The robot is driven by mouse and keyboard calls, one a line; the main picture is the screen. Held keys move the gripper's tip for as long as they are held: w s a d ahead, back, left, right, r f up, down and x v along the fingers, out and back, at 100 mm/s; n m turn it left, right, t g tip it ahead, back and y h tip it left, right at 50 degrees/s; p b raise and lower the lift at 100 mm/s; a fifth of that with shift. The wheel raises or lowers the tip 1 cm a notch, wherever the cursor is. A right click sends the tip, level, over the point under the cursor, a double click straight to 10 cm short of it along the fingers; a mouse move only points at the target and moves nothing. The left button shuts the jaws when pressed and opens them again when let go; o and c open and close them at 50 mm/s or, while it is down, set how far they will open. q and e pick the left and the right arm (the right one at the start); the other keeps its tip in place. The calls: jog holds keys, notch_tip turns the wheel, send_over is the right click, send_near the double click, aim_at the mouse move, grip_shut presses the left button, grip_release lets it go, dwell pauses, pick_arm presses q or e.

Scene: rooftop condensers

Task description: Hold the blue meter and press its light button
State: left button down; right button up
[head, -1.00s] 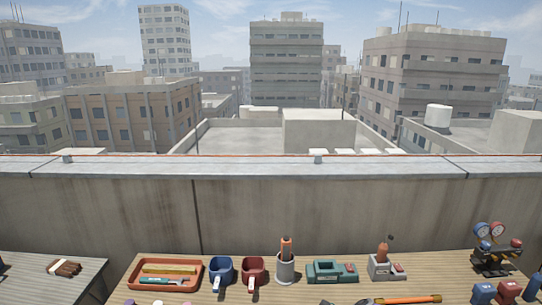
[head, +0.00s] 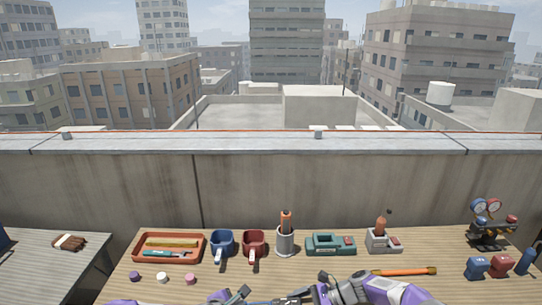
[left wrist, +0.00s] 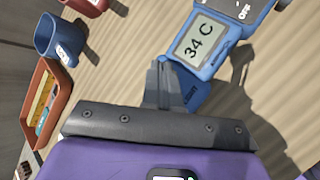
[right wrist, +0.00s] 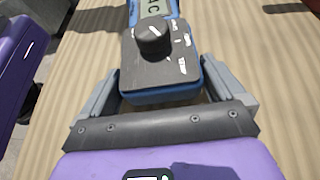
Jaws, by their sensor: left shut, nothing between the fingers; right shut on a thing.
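The blue meter (right wrist: 185,92) has a dark face with a dial (right wrist: 153,37) and a grey display. In the left wrist view its display (left wrist: 199,39) reads 34 C. My right gripper (right wrist: 160,82) is shut on the meter's dial end, one finger along each side. My left gripper (left wrist: 163,68) is shut and empty, its fingertips at the meter's display end, close beside a blue edge with partly hidden lettering. Whether they touch it I cannot tell, and the light button is not clearly visible. In the head view both grippers are low at the bench's front.
On the wooden bench (head: 220,282) stand a red tray (head: 140,256), a blue mug (head: 222,240), a red mug (head: 254,240), a grey cup (head: 285,242), a teal device (head: 322,244) and a gauge set (head: 488,225). An orange-handled tool (head: 405,271) lies near my right arm.

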dwell(0.4)
pick_arm(q)
jog(key=shift+r, duration=0.45)
jog(key=shift+r, duration=0.1)
notch_tip(320, 180, up, 6)
jog(key=shift+f, duration=0.1)
dwell(0.4)
pick_arm(e)
jog(key=o, duration=0.6)
